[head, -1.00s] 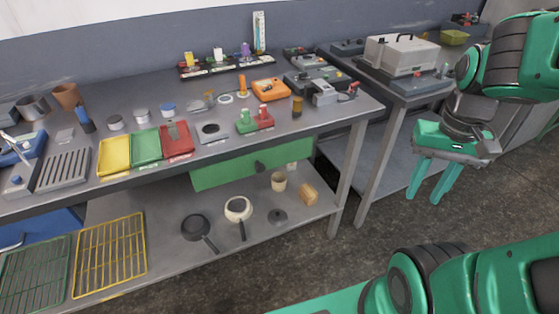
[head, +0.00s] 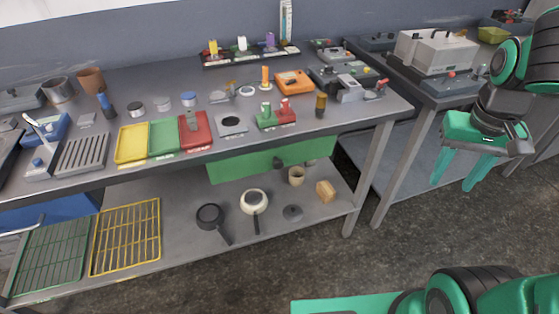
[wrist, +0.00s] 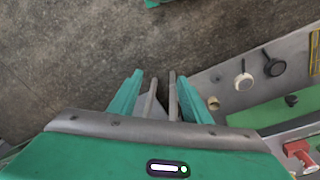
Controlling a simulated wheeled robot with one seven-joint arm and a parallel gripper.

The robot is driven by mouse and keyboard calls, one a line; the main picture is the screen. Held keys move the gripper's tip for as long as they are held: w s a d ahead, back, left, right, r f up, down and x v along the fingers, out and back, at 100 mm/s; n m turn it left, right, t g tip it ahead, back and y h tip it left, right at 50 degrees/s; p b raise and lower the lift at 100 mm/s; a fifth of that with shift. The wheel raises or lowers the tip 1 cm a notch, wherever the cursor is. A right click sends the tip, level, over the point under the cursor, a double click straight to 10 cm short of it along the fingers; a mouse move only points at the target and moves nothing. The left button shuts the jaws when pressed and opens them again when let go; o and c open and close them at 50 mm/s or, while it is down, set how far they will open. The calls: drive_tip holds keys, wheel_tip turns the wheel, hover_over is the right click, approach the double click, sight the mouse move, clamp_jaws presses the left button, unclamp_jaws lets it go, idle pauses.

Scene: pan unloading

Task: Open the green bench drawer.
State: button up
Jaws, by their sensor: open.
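The green bench drawer (head: 240,165) is under the bench top and looks closed, with a dark round knob (head: 278,163) on its front. In the wrist view the green drawer front (wrist: 262,113) is at the right, with its dark knob (wrist: 292,100). My gripper (head: 455,186) is open and empty, to the right of the drawer and well apart from it, over the floor beside the second table. In the wrist view my gripper's two green fingers (wrist: 157,92) are spread apart with nothing between them.
The bench top (head: 350,118) is crowded with trays and small tools. The lower shelf (head: 180,250) holds a dark pan (head: 209,215), a white pan (head: 254,200), a cup (head: 296,177) and wire racks. A bench leg (head: 369,175) stands between drawer and gripper. Floor in front is clear.

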drive_tip(key=w+a+f+n+t, duration=0.1)
drive_tip(key=w+a+n, duration=0.2)
drive_tip(key=w+a, duration=0.7)
drive_tip(key=n+t+y, duration=0.2)
drive_tip(key=n, duration=0.2)
approach(279, 162)
drive_tip(key=shift+t, duration=0.3)
drive_tip(key=x, duration=0.9)
drive_tip(key=shift+s+f, duration=0.2)
drive_tip(key=shift+f, duration=0.15)
drive_tip(key=shift+c, duration=0.2)
clamp_jaws()
